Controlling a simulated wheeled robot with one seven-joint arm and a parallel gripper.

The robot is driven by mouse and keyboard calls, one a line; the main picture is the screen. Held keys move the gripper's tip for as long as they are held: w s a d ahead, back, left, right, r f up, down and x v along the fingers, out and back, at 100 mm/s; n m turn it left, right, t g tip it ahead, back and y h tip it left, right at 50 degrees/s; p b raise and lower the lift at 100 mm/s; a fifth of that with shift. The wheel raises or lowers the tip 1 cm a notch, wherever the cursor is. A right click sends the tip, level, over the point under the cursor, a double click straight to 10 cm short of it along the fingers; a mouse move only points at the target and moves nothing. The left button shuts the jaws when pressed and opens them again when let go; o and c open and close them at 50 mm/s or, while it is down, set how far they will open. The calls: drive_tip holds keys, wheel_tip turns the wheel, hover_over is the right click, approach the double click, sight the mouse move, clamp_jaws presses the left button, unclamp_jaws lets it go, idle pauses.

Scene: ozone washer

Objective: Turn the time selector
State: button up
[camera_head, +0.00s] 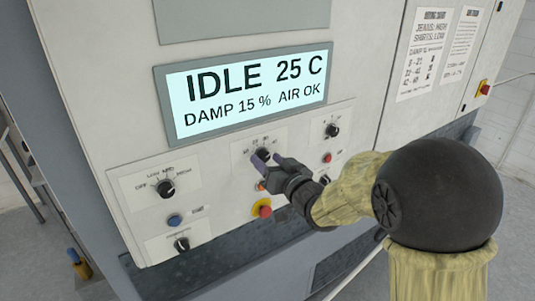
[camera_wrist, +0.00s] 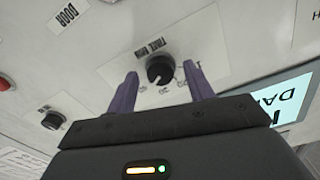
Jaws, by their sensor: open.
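The time selector (camera_wrist: 160,70) is a round black knob with a pale pointer mark on a white label plate. In the wrist view it sits between and just beyond the two purple fingers of my gripper (camera_wrist: 164,90). The fingers are open, one on each side, with visible gaps to the knob. In the head view the knob (camera_head: 262,154) is below the display, partly covered by my gripper (camera_head: 269,160). I cannot tell exactly how far the fingertips are from the panel.
The display (camera_head: 247,92) reads IDLE 25 C, DAMP 15 %, AIR OK. Another black knob (camera_head: 166,188), a blue button (camera_head: 174,220) and a lower knob (camera_head: 182,244) are to the left. A red stop button (camera_head: 262,208) lies below my gripper. A knob (camera_head: 332,130) and red button (camera_head: 327,157) are right.

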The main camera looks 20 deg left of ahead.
drive_tip(key=shift+w+a, duration=0.25)
drive_tip(key=shift+a, duration=0.05)
drive_tip(key=shift+c, duration=0.4)
drive_tip(key=c, duration=0.9)
